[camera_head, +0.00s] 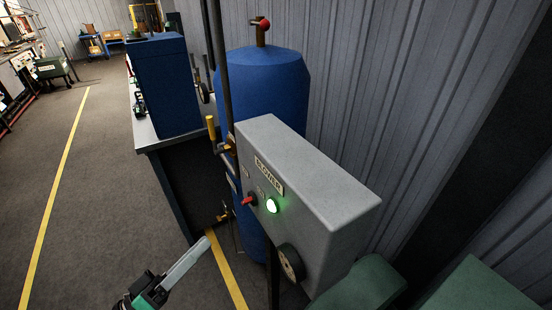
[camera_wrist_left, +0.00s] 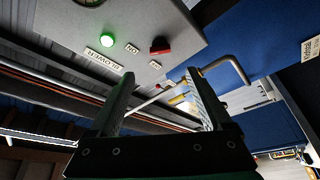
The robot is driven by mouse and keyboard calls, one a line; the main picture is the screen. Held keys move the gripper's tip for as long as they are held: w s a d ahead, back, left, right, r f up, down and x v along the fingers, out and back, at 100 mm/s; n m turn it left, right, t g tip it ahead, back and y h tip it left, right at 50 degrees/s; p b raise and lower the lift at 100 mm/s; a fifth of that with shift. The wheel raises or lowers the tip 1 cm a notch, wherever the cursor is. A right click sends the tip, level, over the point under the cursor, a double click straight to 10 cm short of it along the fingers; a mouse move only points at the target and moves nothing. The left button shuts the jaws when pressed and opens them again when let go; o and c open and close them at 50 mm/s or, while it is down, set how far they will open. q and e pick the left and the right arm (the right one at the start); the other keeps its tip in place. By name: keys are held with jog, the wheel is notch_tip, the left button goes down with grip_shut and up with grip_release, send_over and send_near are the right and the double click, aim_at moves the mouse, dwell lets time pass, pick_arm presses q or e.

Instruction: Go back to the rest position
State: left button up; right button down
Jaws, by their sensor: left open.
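My left gripper (camera_head: 200,247) reaches in from the bottom left of the head view, in front of the grey blower control box (camera_head: 320,190). In the left wrist view its two fingers (camera_wrist_left: 161,80) stand wide apart with nothing held between them. The box carries a red switch (camera_head: 248,200) and a lit green lamp (camera_head: 271,206). The switch also shows in the left wrist view (camera_wrist_left: 160,45), beyond the fingertips and apart from them. My right gripper is not in view.
A blue tank (camera_head: 262,85) with a red-knobbed valve stands behind the box. A bench (camera_head: 150,139) with a blue cabinet (camera_head: 170,85) is beside it. Pipes with a yellow-handled lever (camera_head: 210,128) run close by. The floor (camera_head: 110,190) at left is clear, with a yellow line.

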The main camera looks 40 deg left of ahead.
pick_arm(q)
jog(key=w+d+r+m+t+h+p, duration=0.1)
jog(key=w+d+r+m, duration=0.25)
jog(key=r, duration=0.55)
jog(key=w+d+r+m+t, duration=0.1)
jog(key=w+d+r+m, duration=0.2)
jog(key=r, duration=0.6)
jog(key=w+d+r+m+t+h+p, duration=0.1)
jog(key=w+d+r+m+t, duration=0.2)
jog(key=r, duration=0.6)
jog(key=s+d+r+t+y+p, duration=0.1)
jog(key=s+r+p, duration=0.1)
jog(key=r+p, duration=1.7)
jog(key=s+d+r+y+p, duration=0.1)
jog(key=s+r+p, duration=0.1)
jog(key=r+p, duration=1.7)
notch_tip(320, 180, up, 11)
jog(key=shift+s+r+t, duration=0.2)
jog(key=shift+s+t, duration=0.2)
jog(key=shift+m, duration=0.25)
jog(key=shift+a+y, duration=0.1)
jog(key=shift+y, duration=0.3)
